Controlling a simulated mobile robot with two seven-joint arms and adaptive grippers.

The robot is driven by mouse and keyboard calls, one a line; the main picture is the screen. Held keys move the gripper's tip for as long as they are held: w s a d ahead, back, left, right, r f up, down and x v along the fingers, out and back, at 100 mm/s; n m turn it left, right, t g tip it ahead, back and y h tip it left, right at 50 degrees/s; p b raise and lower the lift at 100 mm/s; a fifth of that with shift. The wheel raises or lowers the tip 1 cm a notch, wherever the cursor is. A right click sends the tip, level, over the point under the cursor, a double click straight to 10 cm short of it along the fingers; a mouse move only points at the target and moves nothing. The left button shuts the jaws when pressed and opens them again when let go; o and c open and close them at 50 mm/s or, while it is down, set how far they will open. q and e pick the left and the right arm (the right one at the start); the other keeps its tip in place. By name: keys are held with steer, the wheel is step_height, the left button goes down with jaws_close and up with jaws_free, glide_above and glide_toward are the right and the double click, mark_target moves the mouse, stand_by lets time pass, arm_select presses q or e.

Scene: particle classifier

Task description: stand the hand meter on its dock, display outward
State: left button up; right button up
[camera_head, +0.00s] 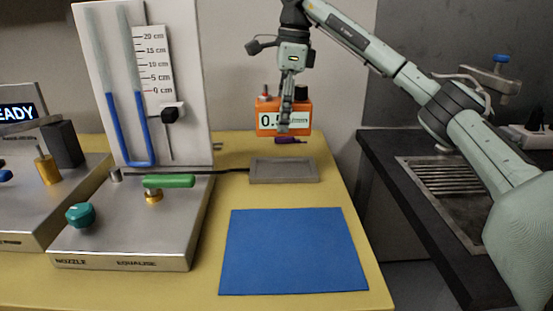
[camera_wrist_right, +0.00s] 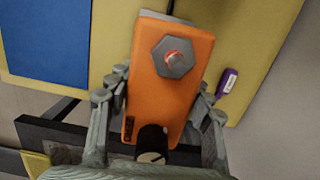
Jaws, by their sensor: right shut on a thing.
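The hand meter is an orange box (camera_head: 262,129) with a white display reading "0." and partly hidden digits, facing the head camera. My right gripper (camera_head: 285,125) comes down from above and is shut on it, one finger crossing the display. The meter looks upright, behind the dock and apart from it. In the right wrist view the meter (camera_wrist_right: 165,95) shows its top, with a grey hex knob and a black knob, between the fingers of my right gripper (camera_wrist_right: 160,112). The dock appears to be the flat grey plate (camera_head: 284,171) on the yellow table, empty. My left gripper is out of view.
A blue mat (camera_head: 293,250) lies in front of the dock. A small purple object (camera_head: 290,140) lies behind the dock. A manometer board (camera_head: 145,80) and its metal base (camera_head: 130,235) stand left. A dark cable runs to the dock. A sink (camera_head: 440,190) is right.

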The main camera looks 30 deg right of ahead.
step_height(320, 180, down, 5)
steer(key=shift+s+d+f, duration=0.15)
steer(key=shift+f, duration=2.15)
steer(key=shift+f, duration=0.15)
steer(key=o, duration=1.5)
steer(key=r, duration=0.8)
steer(key=d+r, duration=0.1)
steer(key=r, duration=0.3)
steer(key=shift+s+r, duration=0.1)
steer(key=shift+s, duration=0.25)
